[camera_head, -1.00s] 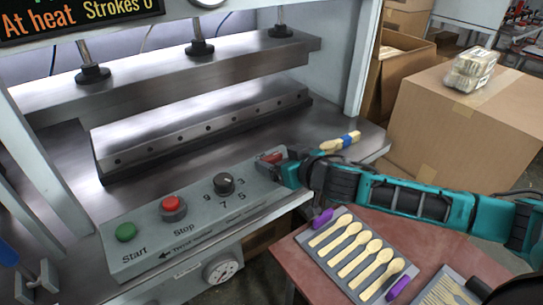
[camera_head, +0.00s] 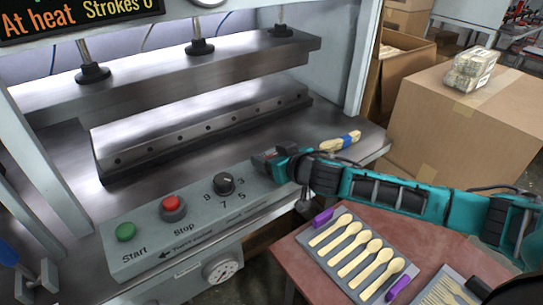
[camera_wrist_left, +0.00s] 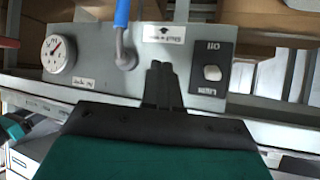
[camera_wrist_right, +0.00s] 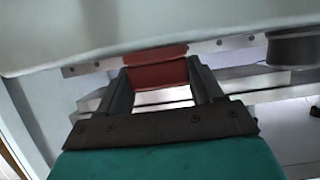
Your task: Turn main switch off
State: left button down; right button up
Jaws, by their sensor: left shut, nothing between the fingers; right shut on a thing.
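My right gripper (camera_head: 276,162) is at the right end of the grey control panel (camera_head: 140,262) in the head view. In the right wrist view its fingers (camera_wrist_right: 160,84) are shut on a red block-like handle (camera_wrist_right: 157,73). In the head view the gripper covers most of that handle. My left gripper (camera_wrist_left: 163,84) is shut and empty in the left wrist view. The plate's lettering appears upside down and is hard to read.
A blue-handled lever (camera_wrist_left: 122,22) is close to my left fingers. A tray of wooden spoons (camera_head: 322,250) lies below my right arm.

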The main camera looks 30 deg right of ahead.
jog(key=c, duration=0.3)
